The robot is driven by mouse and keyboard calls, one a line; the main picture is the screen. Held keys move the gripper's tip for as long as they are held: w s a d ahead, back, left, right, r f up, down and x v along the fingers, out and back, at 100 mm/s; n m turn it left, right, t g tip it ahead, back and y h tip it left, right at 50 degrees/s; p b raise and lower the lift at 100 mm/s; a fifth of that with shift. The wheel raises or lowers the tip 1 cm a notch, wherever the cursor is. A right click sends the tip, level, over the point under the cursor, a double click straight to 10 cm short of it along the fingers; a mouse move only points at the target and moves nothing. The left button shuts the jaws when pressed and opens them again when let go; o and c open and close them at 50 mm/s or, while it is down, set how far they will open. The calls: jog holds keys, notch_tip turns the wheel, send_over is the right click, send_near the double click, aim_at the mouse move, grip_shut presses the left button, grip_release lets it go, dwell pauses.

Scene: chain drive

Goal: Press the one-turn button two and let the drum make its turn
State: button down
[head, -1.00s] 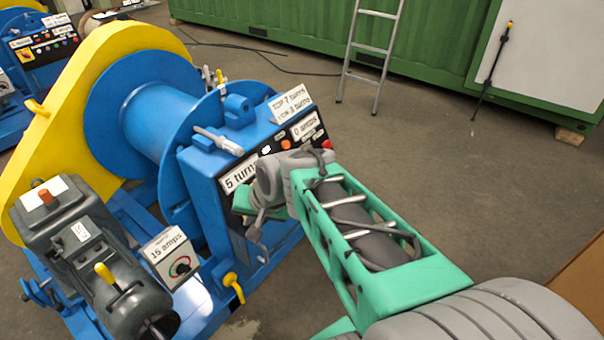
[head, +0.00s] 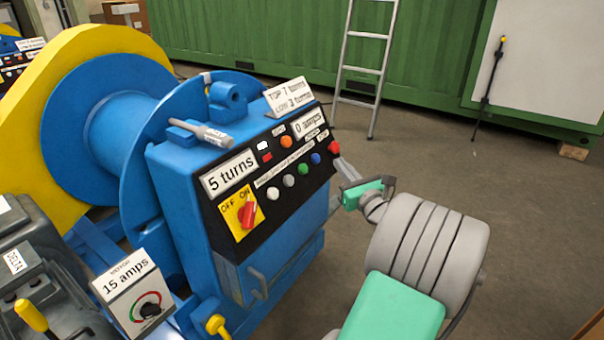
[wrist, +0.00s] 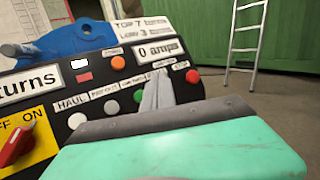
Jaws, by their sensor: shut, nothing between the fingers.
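The blue winch's control panel (head: 240,228) carries a row of round buttons: white (head: 272,194), grey (head: 288,181), green (head: 303,168), blue (head: 316,158) and red (head: 334,147). Their small labels are mostly unreadable, so I cannot tell which is button two. My gripper (head: 341,162) is shut and empty at the panel's right end, below the red button. In the wrist view its fingers (wrist: 157,82) hide the blue button, between green (wrist: 140,96) and red (wrist: 192,76); contact cannot be told. The blue drum (head: 130,120) stands behind the panel. Displays read 5 turns (head: 230,174) and 0 amps (head: 309,123).
A red switch (head: 246,213) on a yellow OFF/ON plate is at the panel's left. A 15 amps box (head: 127,290) and grey motor stand front left. A ladder (head: 364,70) leans at the green container (head: 250,40). Floor to the right is clear.

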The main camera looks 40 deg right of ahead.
aim_at(303, 169)
jog(key=shift+d+f, duration=0.1)
jog(key=w+a+f+b, duration=0.1)
jog(key=w+a+f, duration=0.1)
jog(key=w, duration=0.5)
jog(key=shift+w+a+f+b, duration=0.2)
jog(key=shift+a+f+b, duration=0.2)
jog(key=shift+f, duration=0.5)
dwell(1.2)
jog(key=shift+w+f+p, duration=0.15)
jog(key=shift+w+p, duration=0.2)
jog(key=shift+p, duration=0.05)
